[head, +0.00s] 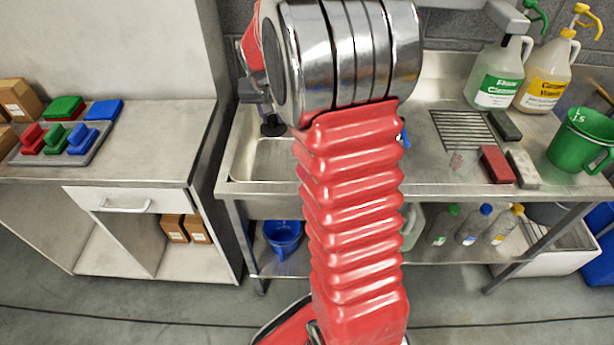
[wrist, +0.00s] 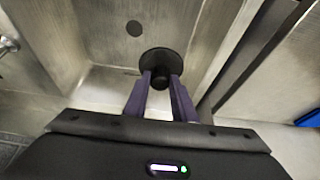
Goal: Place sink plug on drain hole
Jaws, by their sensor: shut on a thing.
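The sink plug (wrist: 151,61) is a black disc with a knob. In the wrist view my gripper (wrist: 160,85) is shut on the knob between two purple fingers. In the head view the plug (head: 272,127) shows as a small dark shape over the sink basin, below my gripper (head: 268,112). The plug's height above the basin is hard to tell. My arm hides the basin's right part in the head view.
Basin walls (wrist: 215,45) stand close around my gripper. A bench with a tray (head: 95,150) of coloured pads stands left.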

